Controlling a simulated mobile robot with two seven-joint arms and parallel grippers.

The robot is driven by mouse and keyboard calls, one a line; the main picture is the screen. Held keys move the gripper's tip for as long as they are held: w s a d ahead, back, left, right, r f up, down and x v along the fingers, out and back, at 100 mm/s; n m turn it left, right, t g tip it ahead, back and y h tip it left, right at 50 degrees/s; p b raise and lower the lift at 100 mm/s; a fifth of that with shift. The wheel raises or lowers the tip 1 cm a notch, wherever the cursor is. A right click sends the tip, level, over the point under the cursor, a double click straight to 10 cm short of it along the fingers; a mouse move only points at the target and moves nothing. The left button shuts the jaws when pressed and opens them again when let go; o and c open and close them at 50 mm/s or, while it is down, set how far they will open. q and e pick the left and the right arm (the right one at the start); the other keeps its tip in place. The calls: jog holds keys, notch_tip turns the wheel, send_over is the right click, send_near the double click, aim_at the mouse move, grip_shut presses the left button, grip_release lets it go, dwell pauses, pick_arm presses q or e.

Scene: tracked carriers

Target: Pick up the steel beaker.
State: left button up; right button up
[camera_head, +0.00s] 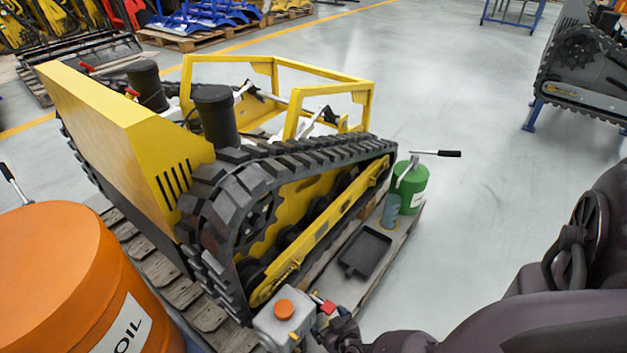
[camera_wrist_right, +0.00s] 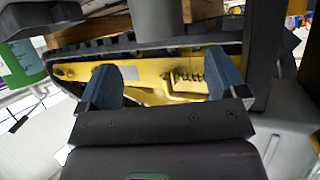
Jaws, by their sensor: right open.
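A plain grey cylinder, which looks like the steel beaker (camera_wrist_right: 155,12), shows at the top middle of the right wrist view, cut off by the edge. It lies beyond my fingers, between their lines, and nothing touches it. My left gripper is out of view.
A yellow tracked carrier (camera_head: 150,150) stands on a pallet. Beside it are a black tray (camera_head: 367,253), a blue-grey tin (camera_head: 390,212) and a green can (camera_head: 411,187) with a pump handle. An orange oil drum (camera_head: 50,270) stands at left.

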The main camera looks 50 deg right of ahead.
jog(key=shift+b+x, duration=0.9)
jog(key=shift+x, duration=2.2)
jog(key=shift+c, duration=0.3)
jog(key=c, duration=1.5)
jog(key=shift+r, duration=0.3)
jog(key=s+d, duration=1.2)
jog(key=shift+s+d, duration=0.25)
jog(key=shift+s, duration=0.15)
